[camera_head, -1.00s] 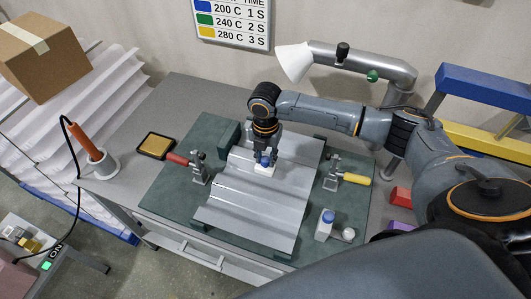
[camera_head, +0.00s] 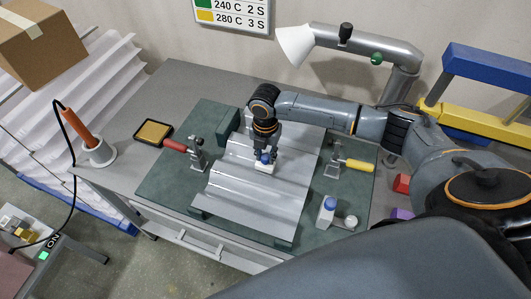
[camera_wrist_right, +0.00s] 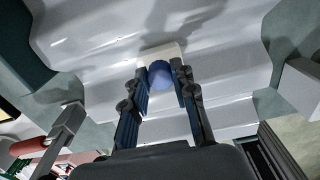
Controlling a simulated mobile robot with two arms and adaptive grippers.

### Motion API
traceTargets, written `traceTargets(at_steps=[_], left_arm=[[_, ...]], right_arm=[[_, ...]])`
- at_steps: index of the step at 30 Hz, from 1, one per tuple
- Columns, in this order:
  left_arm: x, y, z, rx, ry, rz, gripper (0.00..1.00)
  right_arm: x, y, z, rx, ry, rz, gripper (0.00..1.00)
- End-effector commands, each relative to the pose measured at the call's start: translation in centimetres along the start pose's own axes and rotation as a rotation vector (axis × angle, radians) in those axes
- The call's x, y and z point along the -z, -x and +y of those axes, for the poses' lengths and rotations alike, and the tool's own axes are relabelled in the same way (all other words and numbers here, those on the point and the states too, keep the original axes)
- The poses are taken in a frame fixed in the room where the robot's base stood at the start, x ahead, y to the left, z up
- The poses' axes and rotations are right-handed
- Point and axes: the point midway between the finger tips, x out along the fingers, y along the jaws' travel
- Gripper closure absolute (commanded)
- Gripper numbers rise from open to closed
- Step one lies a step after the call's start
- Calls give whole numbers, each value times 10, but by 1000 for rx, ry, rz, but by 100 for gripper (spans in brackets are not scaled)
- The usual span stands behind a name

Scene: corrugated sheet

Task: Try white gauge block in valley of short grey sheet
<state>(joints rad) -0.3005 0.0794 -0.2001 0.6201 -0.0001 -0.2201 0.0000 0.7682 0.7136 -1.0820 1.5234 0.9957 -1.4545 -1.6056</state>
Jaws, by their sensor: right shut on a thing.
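The grey corrugated sheet (camera_head: 255,205) lies on the green mat, its ridges and valleys running across the picture. My right gripper (camera_head: 264,153) points down over its middle, shut on the blue knob of the white gauge block (camera_head: 264,168). In the right wrist view the fingers (camera_wrist_right: 163,80) grip the blue knob from both sides, and the white block (camera_wrist_right: 172,51) shows beyond it, over the sheet (camera_wrist_right: 110,60). The block is at or just above the sheet; I cannot tell if it touches. Its underside is hidden. My left gripper is not in view.
A red-handled clamp (camera_head: 190,152) stands left of the sheet, a yellow-handled clamp (camera_head: 345,162) right of it. A white item with a blue top (camera_head: 327,209) stands on the mat (camera_head: 165,185) at the right. A soldering-like tool (camera_head: 95,150) stands at the bench's left.

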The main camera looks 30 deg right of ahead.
Motion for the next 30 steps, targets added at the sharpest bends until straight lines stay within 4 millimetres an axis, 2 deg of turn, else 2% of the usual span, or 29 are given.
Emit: traceTargets(at_steps=[15,16,19,30], left_arm=[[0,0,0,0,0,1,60],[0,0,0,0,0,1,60],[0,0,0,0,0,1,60],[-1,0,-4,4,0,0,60]], right_arm=[[0,-4,0,0,0,0,100],[0,-4,0,-1,0,0,67],[0,-4,0,-1,0,0,47],[0,0,0,-1,0,-1,47]])
